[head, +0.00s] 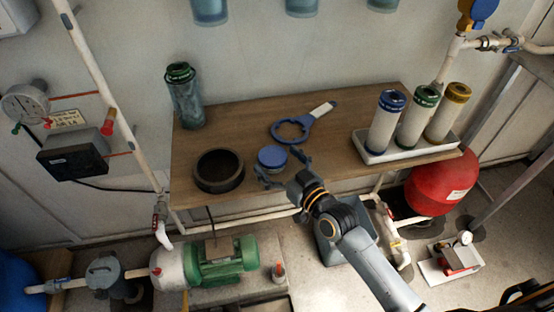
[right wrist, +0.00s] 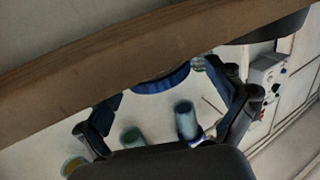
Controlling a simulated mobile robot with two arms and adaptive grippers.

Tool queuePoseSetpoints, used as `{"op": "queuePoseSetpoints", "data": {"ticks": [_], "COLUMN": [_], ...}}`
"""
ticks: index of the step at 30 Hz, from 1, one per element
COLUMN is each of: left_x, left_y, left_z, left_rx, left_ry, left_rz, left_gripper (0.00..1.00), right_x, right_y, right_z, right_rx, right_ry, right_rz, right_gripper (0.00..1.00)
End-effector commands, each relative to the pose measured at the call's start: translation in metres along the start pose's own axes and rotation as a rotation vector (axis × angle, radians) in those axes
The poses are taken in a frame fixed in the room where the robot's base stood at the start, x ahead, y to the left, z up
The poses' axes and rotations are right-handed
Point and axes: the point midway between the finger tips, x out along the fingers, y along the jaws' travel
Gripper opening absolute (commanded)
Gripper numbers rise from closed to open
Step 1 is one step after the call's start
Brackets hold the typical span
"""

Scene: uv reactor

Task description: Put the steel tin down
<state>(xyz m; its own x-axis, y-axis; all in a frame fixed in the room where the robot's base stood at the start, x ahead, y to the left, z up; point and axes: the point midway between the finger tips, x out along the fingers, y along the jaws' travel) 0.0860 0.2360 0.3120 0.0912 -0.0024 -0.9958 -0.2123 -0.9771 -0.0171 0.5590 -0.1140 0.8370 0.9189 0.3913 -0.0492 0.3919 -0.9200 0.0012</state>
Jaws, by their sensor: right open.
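A small round tin with a blue lid (head: 272,157), which I take to be the steel tin, stands upright on the wooden shelf (head: 340,160) near its front edge. Little of its side shows. My right gripper (head: 281,170) is open at the tin's front, with a finger towards either side; I cannot tell whether they touch it. In the right wrist view, the open fingers (right wrist: 165,84) spread on both sides of a blue rounded rim (right wrist: 162,82), partly hidden by the shelf edge (right wrist: 150,45). My left gripper is not in view.
A dark round bowl (head: 219,185) stands close left of the tin. A blue ring wrench (head: 290,130) lies behind it. A dark green-capped canister (head: 186,100) stands at the back left. A white tray (head: 410,152) holds three capped cartridges at the right. Bare shelf lies between wrench and tray.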

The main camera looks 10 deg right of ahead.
Motion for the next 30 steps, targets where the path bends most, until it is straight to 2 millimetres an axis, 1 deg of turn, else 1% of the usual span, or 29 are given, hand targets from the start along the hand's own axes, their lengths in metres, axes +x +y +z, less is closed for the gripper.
{"op": "queuePoseSetpoints", "data": {"ticks": [4, 7, 11, 15, 18, 21, 25, 30], "left_x": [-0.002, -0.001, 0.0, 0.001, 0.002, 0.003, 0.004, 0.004], "left_y": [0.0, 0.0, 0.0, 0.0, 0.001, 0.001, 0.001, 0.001], "left_z": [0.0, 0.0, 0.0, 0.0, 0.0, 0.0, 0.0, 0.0], "left_rx": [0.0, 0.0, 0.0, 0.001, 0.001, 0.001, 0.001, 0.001], "left_ry": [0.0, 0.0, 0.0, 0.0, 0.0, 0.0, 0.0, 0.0], "left_rz": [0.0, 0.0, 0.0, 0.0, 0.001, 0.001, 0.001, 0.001], "left_gripper": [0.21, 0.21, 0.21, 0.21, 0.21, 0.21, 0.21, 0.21], "right_x": [-0.001, -0.013, -0.039, -0.07, -0.089, -0.103, -0.115, -0.12], "right_y": [0.0, 0.0, -0.001, 0.0, -0.001, 0.0, 0.0, 0.0], "right_z": [-0.003, -0.001, -0.001, 0.0, -0.001, -0.001, -0.002, -0.003], "right_rx": [0.001, 0.0, 0.0, -0.001, -0.001, 0.0, 0.001, 0.001], "right_ry": [-0.001, -0.002, -0.004, -0.005, -0.004, -0.002, -0.002, 0.001], "right_rz": [0.0, 0.001, -0.001, -0.001, -0.001, 0.0, 0.0, 0.0], "right_gripper": [0.94, 0.94, 0.94, 0.94, 0.94, 0.94, 0.94, 0.94]}}
